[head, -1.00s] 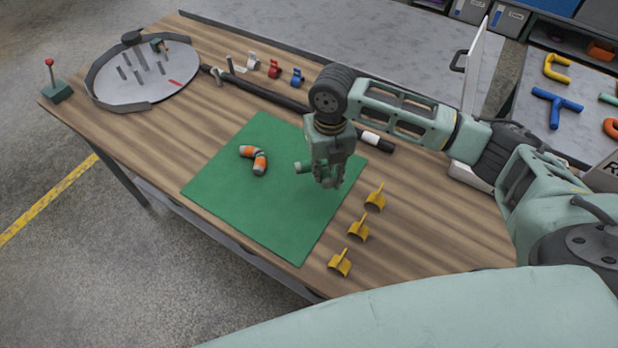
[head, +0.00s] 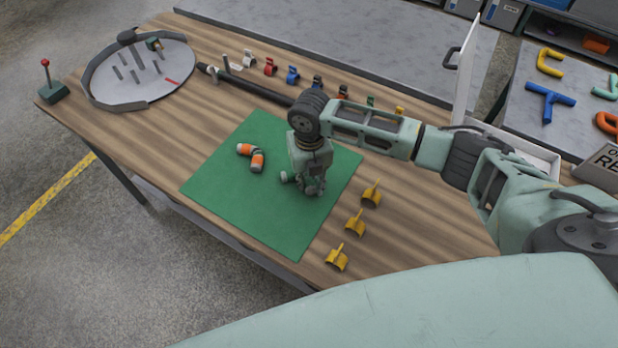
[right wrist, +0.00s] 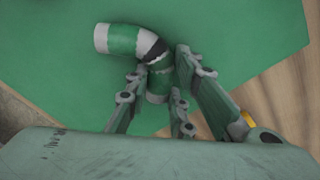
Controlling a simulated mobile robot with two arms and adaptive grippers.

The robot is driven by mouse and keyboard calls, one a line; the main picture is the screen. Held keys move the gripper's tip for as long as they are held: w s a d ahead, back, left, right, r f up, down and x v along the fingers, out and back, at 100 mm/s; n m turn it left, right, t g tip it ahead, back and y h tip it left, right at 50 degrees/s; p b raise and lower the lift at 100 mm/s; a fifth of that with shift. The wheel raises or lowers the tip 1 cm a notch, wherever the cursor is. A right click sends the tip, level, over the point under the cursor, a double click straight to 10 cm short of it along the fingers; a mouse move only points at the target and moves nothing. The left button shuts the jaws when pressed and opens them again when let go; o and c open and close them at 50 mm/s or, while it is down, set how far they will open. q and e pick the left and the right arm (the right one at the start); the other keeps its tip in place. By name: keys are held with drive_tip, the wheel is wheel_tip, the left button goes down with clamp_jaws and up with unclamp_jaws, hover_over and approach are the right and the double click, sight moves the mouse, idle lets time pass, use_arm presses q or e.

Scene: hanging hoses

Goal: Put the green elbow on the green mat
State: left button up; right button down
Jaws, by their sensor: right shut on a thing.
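The green elbow shows in the right wrist view (right wrist: 124,40), a bent green pipe with pale grey ends and a dark band. My right gripper (right wrist: 155,108) is shut on one leg of it, and the other leg points up and left. In the head view my right gripper (head: 311,190) is low over the right part of the green mat (head: 225,190), and the elbow's end (head: 285,177) peeks out on its left. I cannot tell whether the elbow touches the mat. My left gripper is not in view.
An orange and grey elbow (head: 257,161) lies on the mat, left of my gripper. Yellow clips (head: 355,223) stand along the mat's right side. A dark hose (head: 250,86) and coloured clips lie behind it. A round tray (head: 115,100) stands at the far left.

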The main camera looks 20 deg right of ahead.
sight(309, 180)
drive_tip(key=c, duration=1.5)
unclamp_jaws()
drive_tip(key=shift+c, duration=0.2)
drive_tip(key=shift+r, duration=0.55)
wheel_tip(309, 180, up, 11)
drive_tip(key=b, duration=0.2)
drive_tip(key=shift+r, duration=0.15)
drive_tip(key=shift+w, duration=0.1)
